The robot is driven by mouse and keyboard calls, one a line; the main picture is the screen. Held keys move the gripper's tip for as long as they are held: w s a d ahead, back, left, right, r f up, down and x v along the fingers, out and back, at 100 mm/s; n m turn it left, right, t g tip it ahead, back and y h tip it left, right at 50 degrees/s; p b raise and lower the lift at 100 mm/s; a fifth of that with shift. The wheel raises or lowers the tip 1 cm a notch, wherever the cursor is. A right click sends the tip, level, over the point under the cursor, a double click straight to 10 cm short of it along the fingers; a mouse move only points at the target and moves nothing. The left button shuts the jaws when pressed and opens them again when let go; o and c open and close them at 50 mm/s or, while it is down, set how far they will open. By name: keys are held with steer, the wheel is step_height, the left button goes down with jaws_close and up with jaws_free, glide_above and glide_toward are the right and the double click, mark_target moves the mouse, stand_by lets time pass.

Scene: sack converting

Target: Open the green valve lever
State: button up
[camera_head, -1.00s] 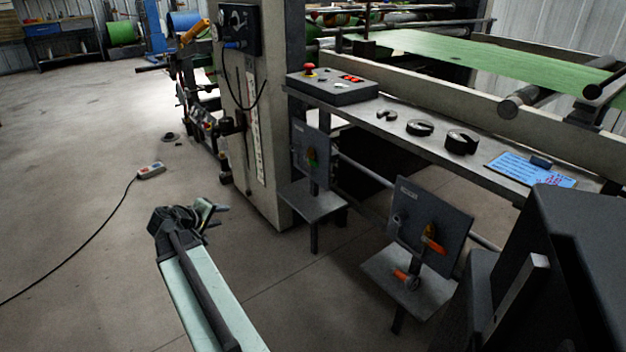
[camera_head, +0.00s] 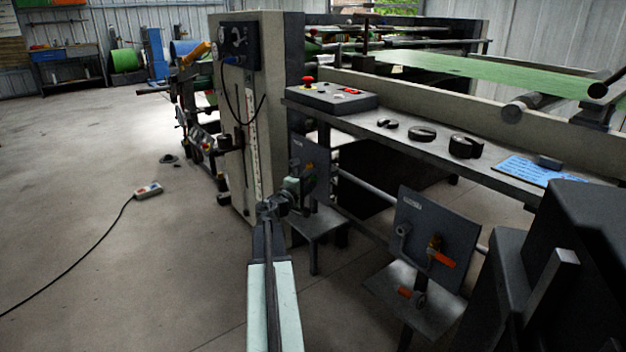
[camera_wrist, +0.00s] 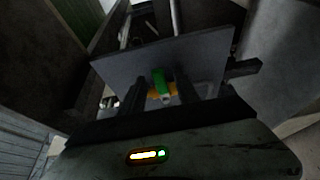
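The green valve lever (camera_wrist: 159,82) shows in the wrist view, in front of a dark upright panel (camera_wrist: 180,56), with a yellowish valve body beside its lower part. My gripper (camera_wrist: 161,77) is open, with one dark finger on each side of the lever and a visible gap to each. Whether the fingertips reach past the lever's end I cannot tell. In the head view my gripper (camera_head: 302,185) is in front of the left valve panel (camera_head: 317,158) and hides the lever.
A second panel (camera_head: 432,232) to the right carries an orange lever (camera_head: 441,257), with another orange-handled part (camera_head: 411,296) below on its stand. A shelf with black knobs (camera_head: 422,134) and a control box (camera_head: 332,97) overhangs the panels. A grey machine column (camera_head: 280,110) stands left. Floor at left is mostly clear.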

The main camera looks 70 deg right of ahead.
steer(key=shift+s+d, duration=0.15)
steer(key=shift+d, duration=0.8)
jaws_close()
steer(key=shift+a, duration=0.1)
stand_by(0.5)
